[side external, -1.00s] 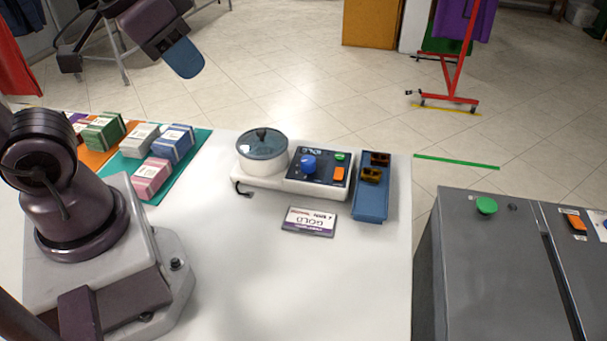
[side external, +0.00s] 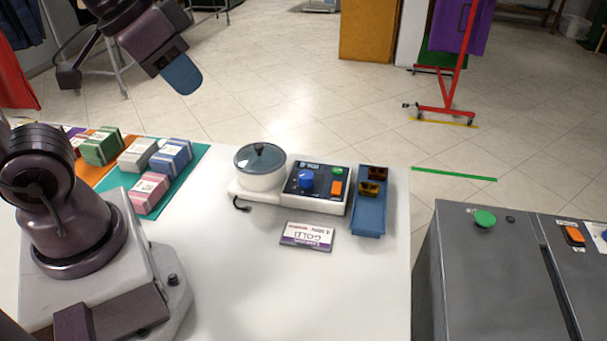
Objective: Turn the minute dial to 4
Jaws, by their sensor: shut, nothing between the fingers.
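The blue dial knob (side external: 306,180) stands on the dark panel of a white appliance (side external: 285,203) on the table. Its pointer and markings are too small to read. A small display (side external: 309,166), a green button (side external: 338,171) and an orange switch (side external: 336,188) share the panel. A white pot with a glass lid (side external: 260,166) sits on the appliance's left part. My gripper (side external: 182,75) shows as a blue fingertip at the upper left. It is shut and empty, raised well away from the dial and touching nothing.
A blue tray (side external: 369,212) with small brown-yellow pieces stands right of the appliance. A card reading GOLD (side external: 307,236) lies in front. Several boxes (side external: 150,190) sit on coloured mats at the left. The table's front middle is clear. A grey cabinet (side external: 480,270) stands at right.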

